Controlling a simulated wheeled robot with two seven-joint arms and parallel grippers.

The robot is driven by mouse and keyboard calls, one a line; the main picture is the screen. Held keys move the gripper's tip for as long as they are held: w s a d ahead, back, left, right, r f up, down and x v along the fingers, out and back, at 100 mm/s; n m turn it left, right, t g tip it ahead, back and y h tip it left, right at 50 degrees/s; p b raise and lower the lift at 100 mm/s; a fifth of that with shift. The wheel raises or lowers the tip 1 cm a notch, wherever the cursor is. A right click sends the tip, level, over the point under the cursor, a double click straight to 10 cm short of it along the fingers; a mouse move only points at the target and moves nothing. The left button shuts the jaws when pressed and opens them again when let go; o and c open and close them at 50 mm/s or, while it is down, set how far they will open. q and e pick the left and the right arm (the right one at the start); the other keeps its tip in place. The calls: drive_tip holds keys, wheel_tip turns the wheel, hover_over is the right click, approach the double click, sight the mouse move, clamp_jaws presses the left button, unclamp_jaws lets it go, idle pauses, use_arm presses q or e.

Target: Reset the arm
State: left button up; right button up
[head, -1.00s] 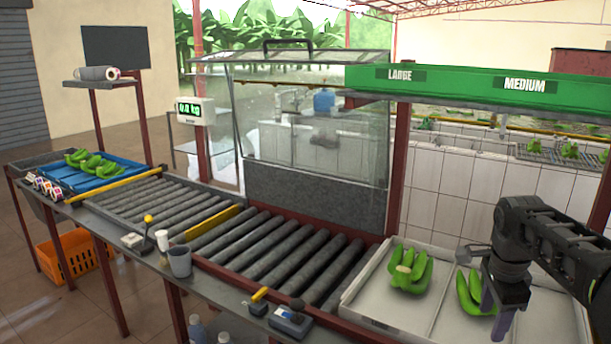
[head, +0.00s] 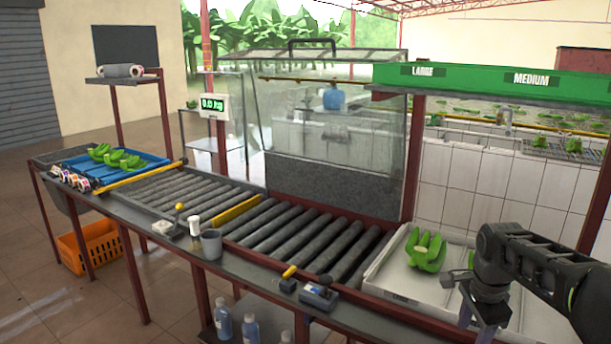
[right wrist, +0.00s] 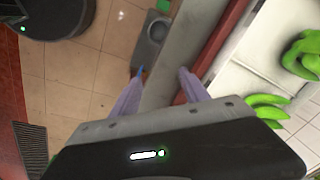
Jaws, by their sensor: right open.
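My right gripper (head: 474,316) is low over the front edge of the white sorting tray (head: 385,284), at the lower right of the head view. In the right wrist view its two purple fingers (right wrist: 162,84) are apart with nothing between them, above the grey edge of the bench and the floor. A green banana bunch (head: 426,250) lies in the tray; it also shows in the right wrist view (right wrist: 302,55). A second bunch (right wrist: 266,110) lies near it, mostly hidden behind my arm in the head view. My left gripper is not in view.
A roller conveyor (head: 300,238) runs left from the tray to a blue tray (head: 75,163) of bananas. A cup (head: 211,244) and a small device (head: 319,295) stand on the bench's front ledge. A green sign beam (head: 470,82) spans above. An orange crate (head: 88,246) sits on the floor.

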drive_tip(key=s+a+f+n+y, duration=0.2)
drive_tip(key=a+f+n, duration=0.2)
drive_tip(key=a+f, duration=0.65)
drive_tip(key=s+a+f+n+y, duration=0.15)
drive_tip(key=a+f+n, duration=0.5)
drive_tip(key=f, duration=0.75)
drive_tip(key=s+a+f+n, duration=0.2)
drive_tip(key=s+a+f, duration=0.2)
drive_tip(key=s, duration=0.3)
drive_tip(key=s+a+f+n+y, duration=0.1)
drive_tip(key=s+a+f, duration=0.3)
drive_tip(key=s+a, duration=0.2)
drive_tip(key=s+a+f+n+g, duration=0.1)
drive_tip(key=s+a+f, duration=0.3)
drive_tip(key=s, duration=0.5)
drive_tip(key=shift+a+f+n, duration=0.3)
drive_tip(key=shift+a+n, duration=0.2)
drive_tip(key=shift+n, duration=0.35)
drive_tip(key=shift+y, duration=0.25)
